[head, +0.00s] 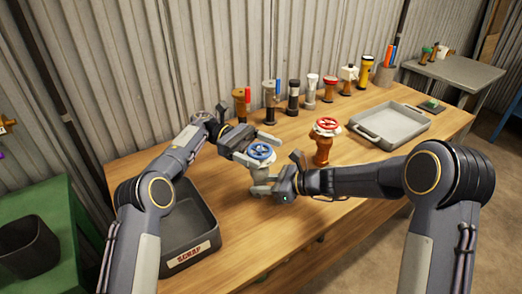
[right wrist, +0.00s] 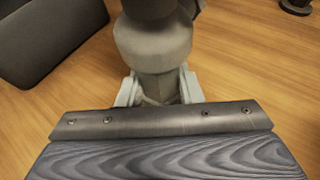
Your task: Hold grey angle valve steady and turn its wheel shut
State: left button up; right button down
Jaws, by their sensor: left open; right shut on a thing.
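The grey angle valve (head: 259,174) stands on the wooden table with its blue wheel (head: 261,152) on top. My right gripper (head: 268,187) is shut on the lower part of the valve body. In the right wrist view, its fingers (right wrist: 158,90) lie on both sides of the grey body (right wrist: 158,55). My left gripper (head: 258,143) is open at the blue wheel, coming from the upper left. I cannot tell whether its fingers touch the wheel. The valve looks upright.
A scrap tray (head: 207,215) is at the front left, and a grey tray (head: 417,129) at the back right. Several fittings and torches line the table's back edge.

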dwell(0.4)
pick_arm(q)
jog(key=shift+w+a+n+t+h, duration=0.1)
jog(key=shift+n+t+h, duration=0.3)
jog(key=shift+n+t, duration=0.3)
jog(key=n+t+h, duration=0.1)
jog(key=t, duration=0.1)
jog(key=n+t+h, duration=0.1)
jog(key=n+t, duration=0.1)
jog(key=t, duration=0.1)
jog(key=n+t, duration=0.2)
jog(key=t, duration=0.2)
jog(key=n+t, duration=0.3)
jog(key=t, duration=0.1)
jog(key=v, duration=1.2)
jog(key=w+a+r+n+t+y, duration=0.3)
jog(key=w+a+r+n+t, duration=0.2)
jog(key=a+r+n+t, duration=0.1)
jog(key=w+a+r+n+t+y, duration=0.3)
jog(key=w+a+r+n+t, duration=0.3)
jog(key=a+r+n, duration=0.3)
notch_tip(320, 180, up, 2)
jog(key=n+t, duration=0.1)
jog(key=n, duration=0.2)
jog(key=shift+w+a, duration=0.35)
